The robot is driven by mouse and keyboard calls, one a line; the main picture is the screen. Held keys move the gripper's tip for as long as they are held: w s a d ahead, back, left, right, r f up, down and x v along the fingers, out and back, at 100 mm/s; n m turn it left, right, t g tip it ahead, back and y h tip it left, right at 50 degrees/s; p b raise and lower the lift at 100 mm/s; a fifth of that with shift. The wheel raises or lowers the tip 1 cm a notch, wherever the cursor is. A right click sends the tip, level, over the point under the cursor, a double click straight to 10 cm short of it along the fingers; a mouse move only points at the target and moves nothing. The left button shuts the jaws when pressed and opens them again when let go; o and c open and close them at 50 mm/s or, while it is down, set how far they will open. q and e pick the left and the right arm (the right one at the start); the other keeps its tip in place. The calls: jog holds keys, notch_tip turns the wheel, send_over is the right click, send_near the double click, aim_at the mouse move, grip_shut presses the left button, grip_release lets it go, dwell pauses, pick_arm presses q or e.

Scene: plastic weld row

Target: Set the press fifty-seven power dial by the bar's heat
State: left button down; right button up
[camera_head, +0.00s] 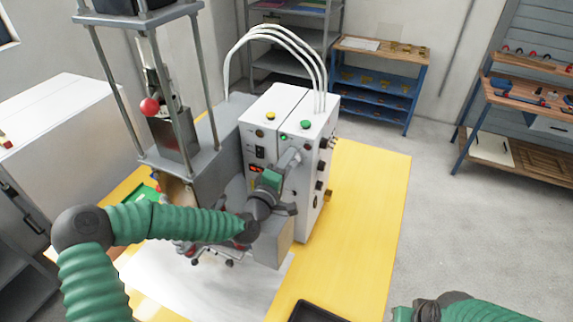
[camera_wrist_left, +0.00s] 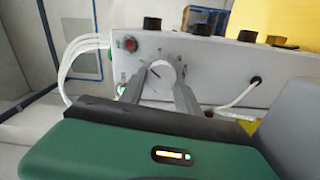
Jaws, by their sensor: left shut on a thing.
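The white control box (camera_head: 275,130) stands on the yellow table beside the grey press (camera_head: 180,140). My left gripper (camera_head: 291,160) reaches its front face. In the left wrist view, the two grey fingers (camera_wrist_left: 160,78) are shut on a round pale dial (camera_wrist_left: 161,72) with a dark pointer line. The dial's scale is too small to read and partly covered by the fingers. In the head view, my gripper hides the dial. A small red display (camera_head: 257,168) on the box is unreadable. My right arm shows at the bottom right, its gripper out of view. I cannot identify the bar.
Black knobs (camera_head: 320,185) line the box's right side. White hoses (camera_head: 320,75) arch over its top. A red ball handle (camera_head: 150,107) is on the press. A black tray (camera_head: 315,312) sits at the table's front. The yellow table (camera_head: 365,200) is clear on the right.

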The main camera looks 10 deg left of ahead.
pick_arm(q)
jog(key=shift+s+d+f+m+b, duration=0.1)
jog(key=shift+d+m+b, duration=0.05)
jog(key=shift+m, duration=0.4)
jog(key=shift+d+f+m+b, duration=0.1)
jog(key=shift+m+b, duration=0.05)
jog(key=shift+m, duration=0.4)
jog(key=shift+f, duration=0.1)
jog(key=c, duration=1.2)
grip_release()
jog(key=o, duration=0.3)
jog(key=shift+d, duration=0.1)
jog(key=shift+r, duration=0.2)
